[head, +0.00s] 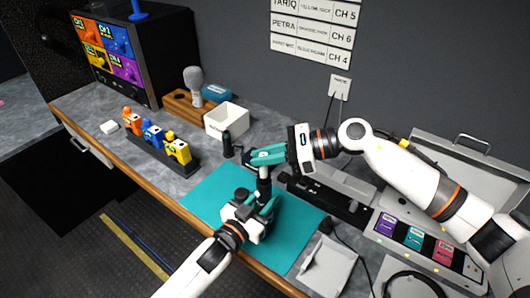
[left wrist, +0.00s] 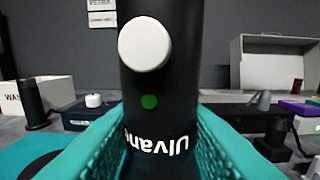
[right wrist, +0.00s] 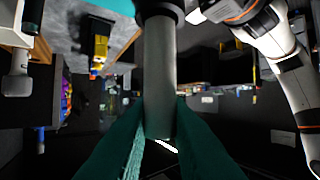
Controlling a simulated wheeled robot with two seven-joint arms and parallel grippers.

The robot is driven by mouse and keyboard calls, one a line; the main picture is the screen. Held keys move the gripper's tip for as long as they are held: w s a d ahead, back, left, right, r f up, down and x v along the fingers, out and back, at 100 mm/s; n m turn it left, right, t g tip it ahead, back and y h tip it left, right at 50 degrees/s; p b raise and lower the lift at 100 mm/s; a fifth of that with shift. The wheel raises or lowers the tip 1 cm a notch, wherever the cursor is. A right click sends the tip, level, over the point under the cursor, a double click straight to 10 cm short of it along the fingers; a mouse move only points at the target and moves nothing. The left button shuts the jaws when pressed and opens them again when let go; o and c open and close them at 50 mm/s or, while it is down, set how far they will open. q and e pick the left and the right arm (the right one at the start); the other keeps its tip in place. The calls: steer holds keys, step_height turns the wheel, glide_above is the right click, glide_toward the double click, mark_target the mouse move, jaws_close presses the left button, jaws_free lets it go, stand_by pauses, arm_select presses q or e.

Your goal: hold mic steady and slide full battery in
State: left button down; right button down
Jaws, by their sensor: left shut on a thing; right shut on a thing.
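The microphone (head: 265,186) is a dark upright tube above the teal mat. In the left wrist view its black body (left wrist: 163,95) has a white round button, a green dot and upside-down lettering. My left gripper (head: 258,208) is shut around it. My right gripper (head: 267,156) is directly above, shut on a grey cylinder (right wrist: 159,75) that looks like the battery. In the right wrist view, one end of this cylinder meets a black ringed part at the top edge. They look in line; how deep the cylinder sits is hidden.
A white box (head: 227,120) and a small black cylinder (head: 227,146) stand behind the teal mat (head: 205,194). A dark rack (head: 165,155) with orange, blue and yellow packs is at left. A grey tray (head: 328,266) lies right of the mat. The mat's left part is clear.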

steer(key=shift+f, duration=1)
steer(key=c, duration=1.3)
jaws_free()
steer(key=v, duration=1.2)
arm_select(q)
steer(key=c, duration=0.9)
jaws_free()
